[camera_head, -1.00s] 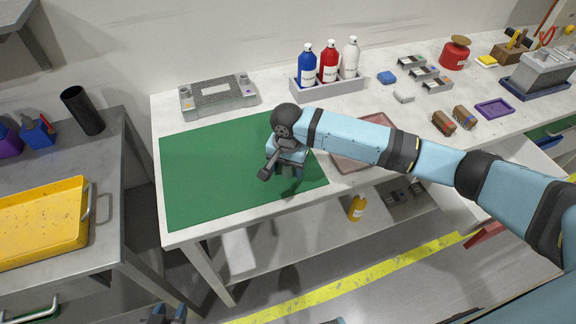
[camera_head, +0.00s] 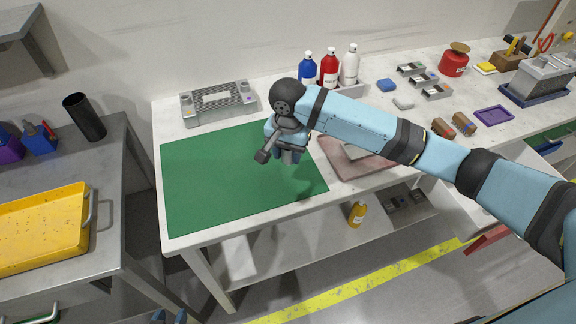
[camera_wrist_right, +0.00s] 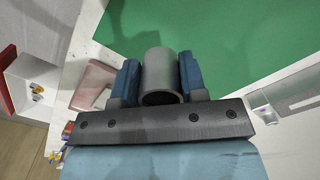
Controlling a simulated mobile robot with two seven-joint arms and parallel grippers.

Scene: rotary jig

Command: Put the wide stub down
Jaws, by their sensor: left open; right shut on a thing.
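The wide stub (camera_wrist_right: 160,74) is a short grey hollow cylinder in the right wrist view. It sits between the two blue fingers of my right gripper (camera_wrist_right: 160,78), which is shut on it. In the head view my right gripper (camera_head: 290,156) points down over the right part of the green mat (camera_head: 215,175), apparently above the surface. I cannot make out the stub there. My left gripper (camera_head: 170,316) shows only in part at the bottom edge of the head view, open and away from the bench.
A grey fixture (camera_head: 218,103) stands behind the mat. A caddy with spray bottles (camera_head: 328,68) is at the back. A pinkish tray (camera_head: 355,160) lies right of the mat. A yellow tray (camera_head: 42,228) is on the left table. The mat's left part is clear.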

